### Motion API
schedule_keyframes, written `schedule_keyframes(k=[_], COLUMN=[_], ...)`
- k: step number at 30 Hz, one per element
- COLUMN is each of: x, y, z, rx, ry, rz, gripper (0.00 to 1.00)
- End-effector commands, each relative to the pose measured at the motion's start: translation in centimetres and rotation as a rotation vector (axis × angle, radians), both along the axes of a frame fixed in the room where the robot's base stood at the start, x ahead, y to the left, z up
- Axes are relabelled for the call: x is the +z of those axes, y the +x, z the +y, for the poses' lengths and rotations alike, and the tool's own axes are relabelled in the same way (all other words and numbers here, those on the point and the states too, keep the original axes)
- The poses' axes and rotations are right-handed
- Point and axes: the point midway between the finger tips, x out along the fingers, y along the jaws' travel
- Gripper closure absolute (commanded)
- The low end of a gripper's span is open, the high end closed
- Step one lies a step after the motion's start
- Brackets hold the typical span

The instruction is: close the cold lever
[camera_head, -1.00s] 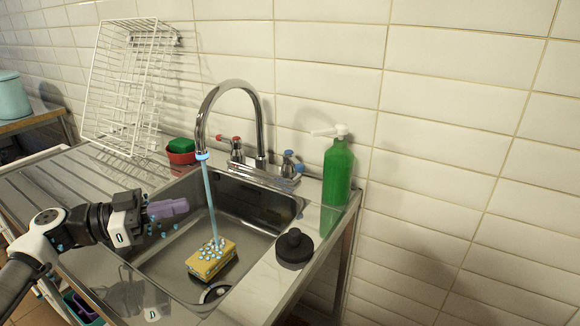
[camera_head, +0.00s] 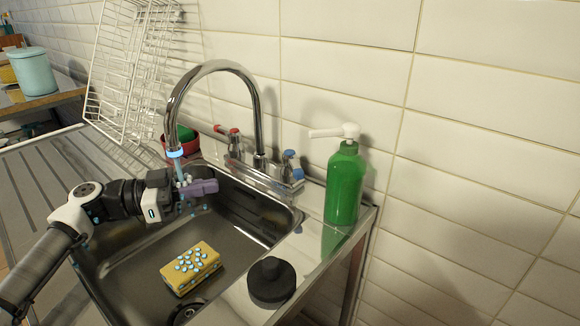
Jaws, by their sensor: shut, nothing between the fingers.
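The cold lever (camera_head: 289,163) is the blue-marked handle on the right side of the tap base, behind the sink. The red-marked hot lever (camera_head: 232,141) stands on the left side of the base.
A yellow sponge (camera_head: 191,268) with water drops lies in the sink (camera_head: 240,236). A green soap bottle (camera_head: 344,186) stands right of the cold lever. A black stopper (camera_head: 271,282) sits on the front right rim. A white rack (camera_head: 125,75) and a red bowl (camera_head: 170,148) stand at left.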

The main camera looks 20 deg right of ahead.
Motion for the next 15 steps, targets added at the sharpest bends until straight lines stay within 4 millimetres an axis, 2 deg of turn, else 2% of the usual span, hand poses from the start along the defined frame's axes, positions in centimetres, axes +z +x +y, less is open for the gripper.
schedule_keyframes(k=[8,11,15], x=[0.0,0.1,0.2], y=[0.0,-0.1,-0.2], z=[-0.5,-1.8,-4.5], rx=[-0.001,-0.003,-0.005], ry=[0.0,0.0,0.0], rz=[0.0,0.0,0.0], gripper=[1.0,1.0,1.0])
